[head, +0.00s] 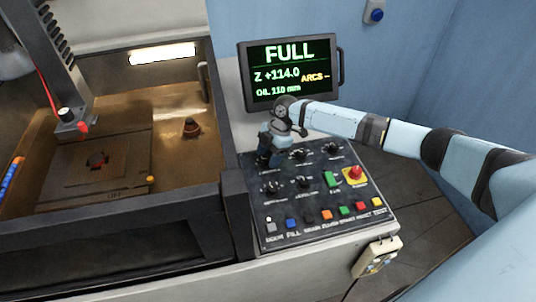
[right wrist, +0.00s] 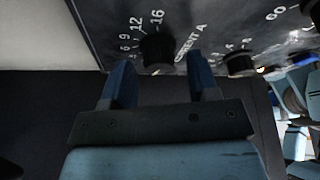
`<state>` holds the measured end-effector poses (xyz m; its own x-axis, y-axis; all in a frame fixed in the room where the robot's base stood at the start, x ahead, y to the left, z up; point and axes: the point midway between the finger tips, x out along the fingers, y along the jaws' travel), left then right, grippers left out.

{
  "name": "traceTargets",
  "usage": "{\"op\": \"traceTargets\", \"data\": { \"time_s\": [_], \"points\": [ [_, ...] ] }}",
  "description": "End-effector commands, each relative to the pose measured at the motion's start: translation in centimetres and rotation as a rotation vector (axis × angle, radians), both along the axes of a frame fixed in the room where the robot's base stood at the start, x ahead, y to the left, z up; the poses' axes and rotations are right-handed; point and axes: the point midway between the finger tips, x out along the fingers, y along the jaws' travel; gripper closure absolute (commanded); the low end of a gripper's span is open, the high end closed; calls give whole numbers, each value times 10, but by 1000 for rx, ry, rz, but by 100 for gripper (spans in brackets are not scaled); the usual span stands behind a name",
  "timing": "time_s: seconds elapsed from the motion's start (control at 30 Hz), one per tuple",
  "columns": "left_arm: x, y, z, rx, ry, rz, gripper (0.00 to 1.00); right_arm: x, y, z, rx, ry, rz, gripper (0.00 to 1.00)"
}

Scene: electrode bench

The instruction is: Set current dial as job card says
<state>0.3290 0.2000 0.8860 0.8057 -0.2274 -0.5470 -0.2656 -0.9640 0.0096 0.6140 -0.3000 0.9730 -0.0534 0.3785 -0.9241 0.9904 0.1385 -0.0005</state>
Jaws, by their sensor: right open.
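The current dial (right wrist: 157,48) is a black knob on the dark panel, marked "CURRENT A", with 6, 9, 12 and 16 readable around it in the right wrist view. My right gripper (right wrist: 160,72) is open, with its two blue fingers either side of the knob's near end; I cannot tell whether they touch it. The dial's pointer is not clear. No readable job card shows. My left gripper is not in view.
The control panel (head: 243,228) carries other black knobs (head: 303,182), a red emergency button (head: 355,172) and a row of coloured buttons. A screen (head: 290,90) behind reads "FULL", "Z +114.0", "OIL 110 mm". An open tank (head: 200,125) stands left; a small pendant (head: 377,257) hangs in front.

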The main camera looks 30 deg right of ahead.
Motion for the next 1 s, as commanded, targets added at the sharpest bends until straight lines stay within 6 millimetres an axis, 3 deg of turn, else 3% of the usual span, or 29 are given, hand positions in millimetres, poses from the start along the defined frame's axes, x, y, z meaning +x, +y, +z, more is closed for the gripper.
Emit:
{"op": "traceTargets", "data": {
  "time_s": [0.37, 0.57, 0.6, 1.0],
  "points": [
    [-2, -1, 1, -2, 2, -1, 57, 0, 3, -6, 0, -1, 0, 45],
    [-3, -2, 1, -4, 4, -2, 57, 0, 3, -6, 0, -1, 0, 89],
    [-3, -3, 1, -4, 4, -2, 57, 0, 3, -6, 0, -1, 0, 93],
    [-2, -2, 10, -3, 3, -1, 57, -1, 3, -4, 1, 1, -88, 93]
  ]
}}
